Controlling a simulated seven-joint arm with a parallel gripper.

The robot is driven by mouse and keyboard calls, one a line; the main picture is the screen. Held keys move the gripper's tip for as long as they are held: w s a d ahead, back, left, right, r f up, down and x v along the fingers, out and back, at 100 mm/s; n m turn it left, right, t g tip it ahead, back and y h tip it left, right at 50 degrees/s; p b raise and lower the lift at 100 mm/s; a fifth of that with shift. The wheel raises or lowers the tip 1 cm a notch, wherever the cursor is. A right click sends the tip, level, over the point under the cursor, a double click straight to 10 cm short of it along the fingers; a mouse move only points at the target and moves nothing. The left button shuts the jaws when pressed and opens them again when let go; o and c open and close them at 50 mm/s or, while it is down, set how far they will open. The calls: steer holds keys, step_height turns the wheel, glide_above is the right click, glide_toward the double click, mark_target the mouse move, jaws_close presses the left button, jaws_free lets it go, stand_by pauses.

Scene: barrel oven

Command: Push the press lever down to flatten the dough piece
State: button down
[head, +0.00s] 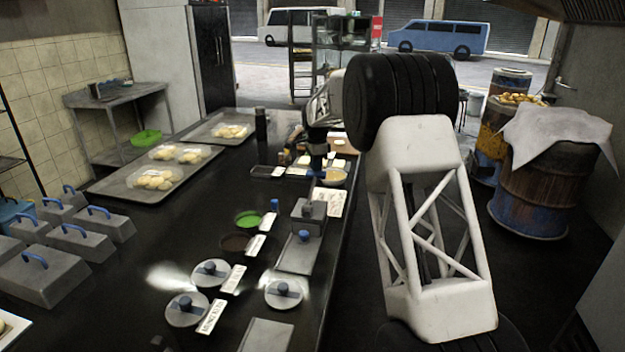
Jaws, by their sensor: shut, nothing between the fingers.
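The press appears to be the small grey metal unit (308,211) near the right edge of the dark counter. A thin upright bar (312,188) stands above it and seems to be its lever. My gripper (317,164) points down just above this bar, small and dark in the picture. It is shut with nothing held. Whether it touches the bar I cannot tell. I cannot make out a dough piece inside the press. Other pale dough pieces (153,179) lie on a tray at the left.
Several grey lidded blocks with blue handles (81,241) stand at the left. Round grey lids (284,293) and labels lie in front of the press. A green bowl (248,219) is to its left. Barrels (548,185) stand right of the counter. The counter's middle left is bare.

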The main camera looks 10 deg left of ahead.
steer(key=shift+w+f, duration=0.2)
steer(key=shift+f, duration=0.65)
steer(key=shift+w+f, duration=0.2)
steer(key=shift+f, duration=0.65)
stand_by(2.6)
steer(key=shift+w+f, duration=0.1)
steer(key=shift+f, duration=1.35)
stand_by(2.2)
